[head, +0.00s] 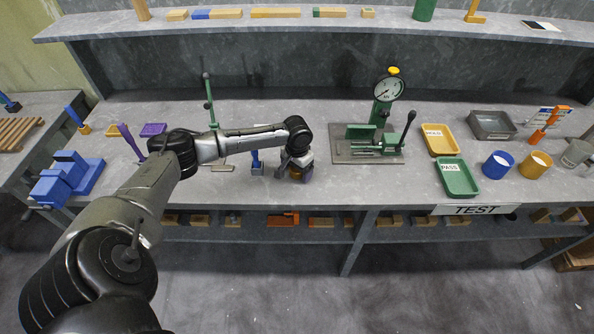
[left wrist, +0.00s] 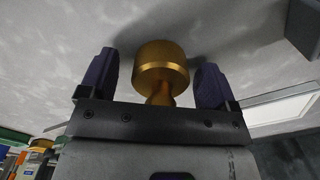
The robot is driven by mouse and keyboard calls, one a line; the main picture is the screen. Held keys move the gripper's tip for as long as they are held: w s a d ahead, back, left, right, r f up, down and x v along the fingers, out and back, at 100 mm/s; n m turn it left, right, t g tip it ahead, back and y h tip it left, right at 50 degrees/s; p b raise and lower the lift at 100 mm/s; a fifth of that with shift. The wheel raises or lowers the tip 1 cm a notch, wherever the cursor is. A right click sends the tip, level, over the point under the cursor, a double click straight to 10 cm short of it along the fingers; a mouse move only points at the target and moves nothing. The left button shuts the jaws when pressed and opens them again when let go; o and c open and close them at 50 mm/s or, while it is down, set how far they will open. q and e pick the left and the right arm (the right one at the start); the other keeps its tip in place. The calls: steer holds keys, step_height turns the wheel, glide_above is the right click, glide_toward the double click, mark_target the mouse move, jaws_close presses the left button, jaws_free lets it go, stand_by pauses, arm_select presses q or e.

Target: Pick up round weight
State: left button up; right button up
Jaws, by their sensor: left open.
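The round weight is a brass-coloured knob-like piece (left wrist: 161,66) with a wide round head and a narrower neck, seen in the left wrist view. My left gripper (left wrist: 155,70) is open, with one purple finger on each side of the weight and a visible gap at each side. The weight's lower part is hidden behind the gripper's body. In the head view my left gripper (head: 299,170) is low at the bench's front edge, and the arm mostly covers the weight there. My right gripper is not in view.
A blue-handled tool (head: 256,163) stands just left of the gripper. A green press with a dial gauge (head: 389,87) stands to the right on its plate. Yellow (head: 438,130) and green (head: 467,190) trays lie further right. A blue vise (head: 65,179) sits at the far left.

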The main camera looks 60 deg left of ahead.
arm_select(q)
steer(key=shift+c, duration=0.2)
steer(key=c, duration=1.4)
steer(key=shift+r, duration=0.15)
steer(key=shift+c, duration=0.2)
